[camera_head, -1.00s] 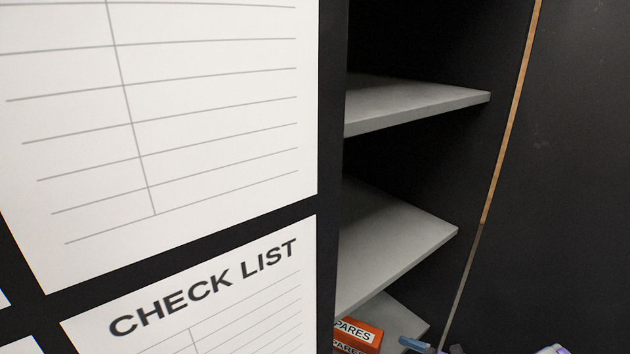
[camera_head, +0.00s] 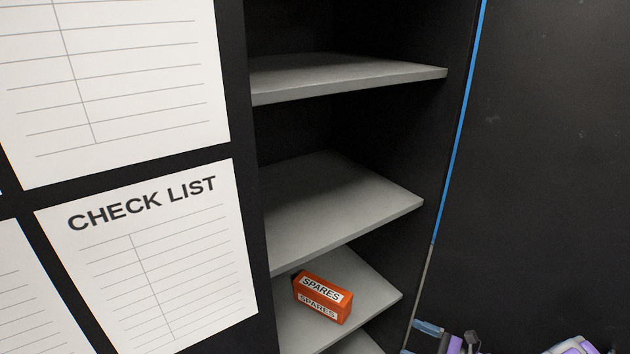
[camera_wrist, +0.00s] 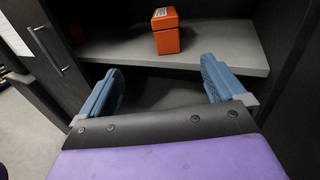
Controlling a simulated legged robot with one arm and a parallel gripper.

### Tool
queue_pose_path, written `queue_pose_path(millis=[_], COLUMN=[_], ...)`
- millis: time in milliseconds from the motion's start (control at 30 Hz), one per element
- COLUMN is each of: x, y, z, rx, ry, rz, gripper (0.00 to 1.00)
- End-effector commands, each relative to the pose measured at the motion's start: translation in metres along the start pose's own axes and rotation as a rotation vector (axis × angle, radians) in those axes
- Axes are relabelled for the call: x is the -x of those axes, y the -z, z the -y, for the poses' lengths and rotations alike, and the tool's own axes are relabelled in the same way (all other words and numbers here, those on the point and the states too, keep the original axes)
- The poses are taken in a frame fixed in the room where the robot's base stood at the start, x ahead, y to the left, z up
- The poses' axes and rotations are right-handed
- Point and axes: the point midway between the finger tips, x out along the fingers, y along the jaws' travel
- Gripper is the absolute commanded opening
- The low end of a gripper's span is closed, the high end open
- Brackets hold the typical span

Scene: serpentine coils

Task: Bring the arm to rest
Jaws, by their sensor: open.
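My gripper (camera_wrist: 160,88) shows in the wrist view with its two blue fingers spread apart and nothing between them. It is in front of a grey shelf that bears an orange box. In the head view, parts of my arm show at the bottom edge, right of the shelves, but the fingertips are not clear there.
The orange box labelled SPARES (camera_head: 322,296) stands on a low grey shelf (camera_head: 375,290); it also shows in the wrist view (camera_wrist: 166,32). Two bare shelves (camera_head: 340,205) are above it. A black panel with check list sheets (camera_head: 150,255) is at left.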

Motion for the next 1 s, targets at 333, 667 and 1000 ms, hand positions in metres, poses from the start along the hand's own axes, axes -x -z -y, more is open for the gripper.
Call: queue_pose_path(millis=[333,667,1000], x=[-0.04,-0.086,-0.118], y=[-0.044,-0.115,-0.185], z=[-0.021,-0.072,-0.174], rx=[0.092,0.26,0.528], ry=[-0.136,-0.39,-0.757], rz=[-0.003,-0.016,-0.096], gripper=[0.97,0.97,0.97])
